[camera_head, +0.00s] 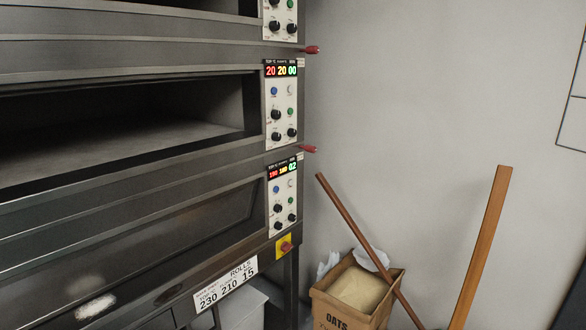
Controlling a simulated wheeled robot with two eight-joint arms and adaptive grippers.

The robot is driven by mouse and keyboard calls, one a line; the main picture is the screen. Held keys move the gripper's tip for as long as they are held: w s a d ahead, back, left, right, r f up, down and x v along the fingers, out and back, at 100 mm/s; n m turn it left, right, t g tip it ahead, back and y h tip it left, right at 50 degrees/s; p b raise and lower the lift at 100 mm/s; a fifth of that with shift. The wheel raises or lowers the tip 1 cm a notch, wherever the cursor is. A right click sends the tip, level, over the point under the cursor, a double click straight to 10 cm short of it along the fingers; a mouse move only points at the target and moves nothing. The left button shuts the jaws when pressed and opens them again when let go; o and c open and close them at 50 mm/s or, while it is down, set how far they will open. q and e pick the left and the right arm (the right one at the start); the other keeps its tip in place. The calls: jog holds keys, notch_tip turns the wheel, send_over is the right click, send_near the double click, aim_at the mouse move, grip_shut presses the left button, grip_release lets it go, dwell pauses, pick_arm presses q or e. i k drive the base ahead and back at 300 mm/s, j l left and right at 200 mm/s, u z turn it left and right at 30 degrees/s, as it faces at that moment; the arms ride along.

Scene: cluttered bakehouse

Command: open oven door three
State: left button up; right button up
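A dark metal deck oven fills the left side of the head view, with several decks stacked. The lowest visible deck has a closed door with a dark glass pane (170,235). The middle deck (130,125) is open and its chamber looks empty. The top deck (180,5) is cut by the frame edge and also shows a dark opening. Control panels stand right of the decks, the middle one (281,105) reading 20 20 00 and the lower one (283,195) with lit digits. Neither gripper is in view.
Red-tipped levers (312,49) (308,149) stick out at the oven's right edge. A red knob on a yellow plate (284,246) sits below. An oats box (340,312) and leaning wooden poles (345,215) (483,245) stand right. A rolls label (226,284) hangs below the door.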

aim_at(29, 298)
jog(key=u, duration=1.35)
